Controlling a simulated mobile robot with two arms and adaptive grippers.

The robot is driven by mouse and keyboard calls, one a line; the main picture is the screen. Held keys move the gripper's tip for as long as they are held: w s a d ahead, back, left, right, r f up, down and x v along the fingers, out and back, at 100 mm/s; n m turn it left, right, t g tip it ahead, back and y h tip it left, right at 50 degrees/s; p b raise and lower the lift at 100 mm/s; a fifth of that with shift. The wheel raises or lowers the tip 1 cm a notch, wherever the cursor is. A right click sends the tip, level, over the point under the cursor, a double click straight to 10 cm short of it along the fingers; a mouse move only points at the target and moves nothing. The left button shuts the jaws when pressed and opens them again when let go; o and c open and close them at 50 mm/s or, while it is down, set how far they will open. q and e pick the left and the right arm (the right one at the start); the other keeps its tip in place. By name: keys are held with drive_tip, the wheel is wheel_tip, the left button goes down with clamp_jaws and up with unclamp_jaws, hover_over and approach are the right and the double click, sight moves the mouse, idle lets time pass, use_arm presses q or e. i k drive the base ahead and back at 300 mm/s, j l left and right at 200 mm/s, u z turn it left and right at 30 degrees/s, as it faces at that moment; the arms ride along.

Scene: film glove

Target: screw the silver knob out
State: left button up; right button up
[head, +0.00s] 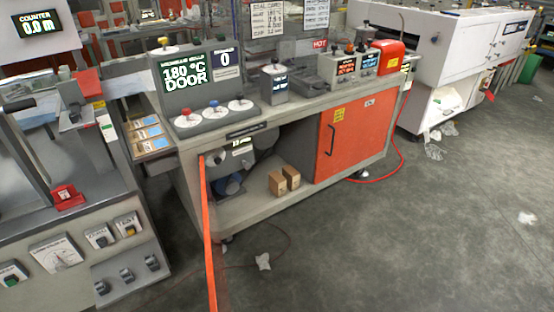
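No thing in view is clearly marked out as the silver knob. Neither of my grippers is in view.
The grey bench (308,98) has an orange door (350,137) and an open shelf with brown blocks (284,180). A grey machine (70,225) stands at left, a white machine (440,60) at right. Floor (400,250) is mostly clear.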

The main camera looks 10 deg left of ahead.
sight(247, 165)
drive_tip(key=i+l+u, duration=0.1)
drive_tip(key=i+l, duration=0.45)
drive_tip(key=i+l+u, duration=0.1)
drive_tip(key=i+l, duration=0.4)
drive_tip(key=l, duration=0.25)
